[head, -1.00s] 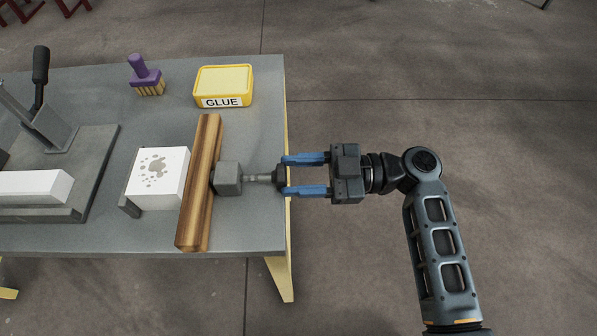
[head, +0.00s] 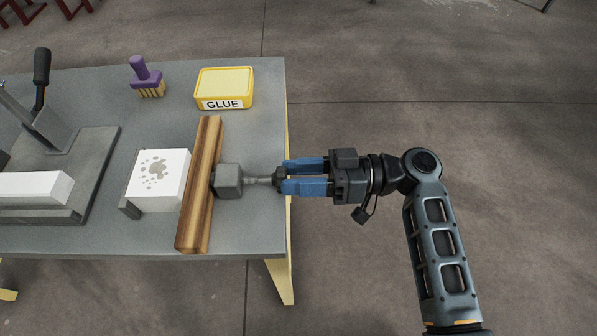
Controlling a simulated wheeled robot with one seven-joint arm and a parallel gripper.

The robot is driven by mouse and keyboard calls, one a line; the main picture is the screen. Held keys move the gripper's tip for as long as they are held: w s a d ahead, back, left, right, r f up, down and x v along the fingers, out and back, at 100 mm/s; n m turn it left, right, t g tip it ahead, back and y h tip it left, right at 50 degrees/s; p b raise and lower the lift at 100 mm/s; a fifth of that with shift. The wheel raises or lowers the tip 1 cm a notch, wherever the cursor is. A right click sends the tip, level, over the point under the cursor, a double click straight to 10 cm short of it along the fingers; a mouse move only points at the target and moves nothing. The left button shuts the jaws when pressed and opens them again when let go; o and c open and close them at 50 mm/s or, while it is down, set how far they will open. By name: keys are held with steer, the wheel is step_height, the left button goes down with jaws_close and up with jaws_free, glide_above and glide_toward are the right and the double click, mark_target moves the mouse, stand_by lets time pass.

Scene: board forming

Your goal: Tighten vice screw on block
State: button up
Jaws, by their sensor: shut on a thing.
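The vice screw (head: 258,181) is a grey metal shaft at the table's right edge. It runs from a grey vice block (head: 228,181) out to a dark knob end. A white block (head: 157,180) with grey spots sits between the vice's left jaw (head: 130,207) and a brown wooden board (head: 200,185). The board lies between the white block and the grey vice block.
A yellow glue box (head: 224,88) and a purple brush (head: 147,78) stand at the back of the grey table (head: 150,238). A lever press (head: 62,185) with a white block (head: 35,189) stands at the left.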

steer(key=shift+d, duration=0.1)
stand_by(0.3)
steer(key=o, duration=1.1)
steer(key=shift+s+d+b, duration=0.1)
steer(key=shift+d+b, duration=0.6)
steer(key=shift+d, duration=3.2)
